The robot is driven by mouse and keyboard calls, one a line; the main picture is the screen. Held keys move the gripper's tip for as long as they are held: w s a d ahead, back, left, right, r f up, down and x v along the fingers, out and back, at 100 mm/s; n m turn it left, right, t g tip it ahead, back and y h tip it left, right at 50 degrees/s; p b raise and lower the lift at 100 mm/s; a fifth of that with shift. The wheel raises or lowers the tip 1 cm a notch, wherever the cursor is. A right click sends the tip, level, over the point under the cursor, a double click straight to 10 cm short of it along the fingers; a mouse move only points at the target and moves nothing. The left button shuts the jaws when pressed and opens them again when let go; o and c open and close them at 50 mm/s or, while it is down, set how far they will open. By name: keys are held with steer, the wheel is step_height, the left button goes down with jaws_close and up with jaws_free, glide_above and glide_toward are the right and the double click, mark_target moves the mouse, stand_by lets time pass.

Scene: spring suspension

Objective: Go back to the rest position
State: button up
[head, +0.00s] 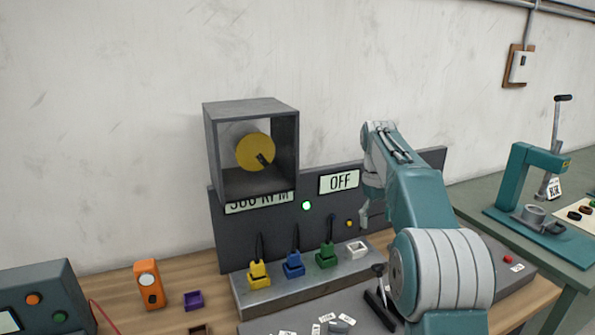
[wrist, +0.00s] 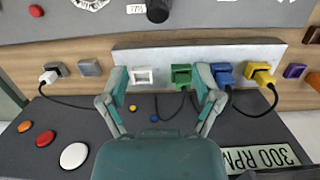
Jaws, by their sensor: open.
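My gripper (head: 368,205) is in front of the dark upright panel (head: 232,236), right of the OFF display (head: 339,182). In the wrist view my gripper (wrist: 161,82) is open and empty, its two fingers spread apart. A white socket (wrist: 144,76) and a green plug (wrist: 181,76) show between and beyond the fingers, apart from them as far as I can see. In the head view the white socket (head: 357,249) is empty, and yellow (head: 259,274), blue (head: 293,263) and green (head: 326,255) plugs stand in a row to its left.
A grey box with a yellow disc (head: 255,151) stands above the panel, partly covering an RPM display (head: 259,203). A green lamp (head: 306,206) is lit. A teal press (head: 527,190) is on the right table.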

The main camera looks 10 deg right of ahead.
steer(key=s+a+r+m+t, duration=0.1)
steer(key=s+a+r+t, duration=0.2)
steer(key=s, duration=0.5)
steer(key=s+a+r+m+t, duration=0.15)
steer(key=s+a, duration=0.25)
steer(key=s, duration=0.4)
steer(key=s+a+f+t, duration=0.1)
steer(key=s+f, duration=0.3)
steer(key=s, duration=0.4)
steer(key=s+a+f+t, duration=0.1)
steer(key=s+a+f, duration=0.2)
steer(key=s, duration=0.6)
steer(key=shift+f+m, duration=0.35)
steer(key=shift+f, duration=0.25)
